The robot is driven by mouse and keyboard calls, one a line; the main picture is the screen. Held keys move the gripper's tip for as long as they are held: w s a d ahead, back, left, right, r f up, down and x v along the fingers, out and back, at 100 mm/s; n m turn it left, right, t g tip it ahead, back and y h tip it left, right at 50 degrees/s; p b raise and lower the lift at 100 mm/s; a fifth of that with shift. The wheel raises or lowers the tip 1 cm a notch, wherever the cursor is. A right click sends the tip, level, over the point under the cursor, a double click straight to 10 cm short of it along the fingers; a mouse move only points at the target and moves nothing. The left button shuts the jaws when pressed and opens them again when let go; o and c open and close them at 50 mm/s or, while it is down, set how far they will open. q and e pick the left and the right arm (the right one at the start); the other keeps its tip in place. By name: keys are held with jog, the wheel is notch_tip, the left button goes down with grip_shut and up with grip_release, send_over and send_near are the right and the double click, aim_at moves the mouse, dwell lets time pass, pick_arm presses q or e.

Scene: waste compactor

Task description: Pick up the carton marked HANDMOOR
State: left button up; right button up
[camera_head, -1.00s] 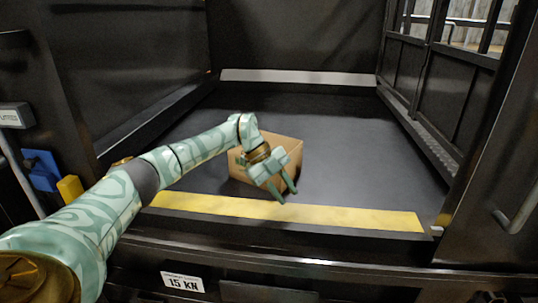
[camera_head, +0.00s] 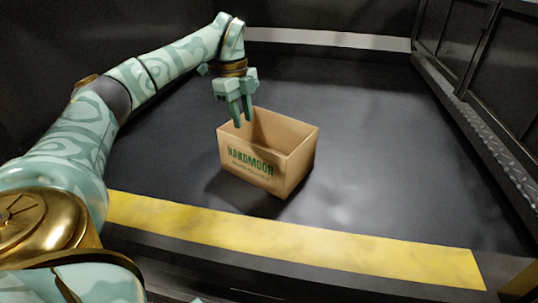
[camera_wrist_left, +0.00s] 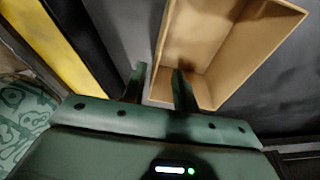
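An open-topped brown carton (camera_head: 292,172) stands upright on the dark compactor floor, with green HANDMOOR print on its front side. My left gripper (camera_head: 243,122) points down at the carton's back-left rim. Its two fingers are apart. In the left wrist view, the carton (camera_wrist_left: 235,50) shows its empty inside. There the left gripper (camera_wrist_left: 158,72) has one finger outside the carton's wall and the other over its opening, with the wall's edge between them and a visible gap. I cannot tell whether a finger touches the wall. My right gripper is not in view.
A yellow stripe (camera_head: 290,242) marks the compactor's front edge, close before the carton. A dark side wall with a ridged ledge (camera_head: 490,150) stands at the right. A pale strip (camera_head: 330,39) runs along the back. The floor (camera_head: 390,150) right of the carton is clear.

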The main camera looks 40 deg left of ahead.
pick_arm(q)
notch_tip(320, 180, down, 11)
jog(key=d+b, duration=0.1)
jog(key=d, duration=0.1)
jog(key=shift+w, duration=0.15)
jog(key=shift+r, duration=0.2)
grip_shut()
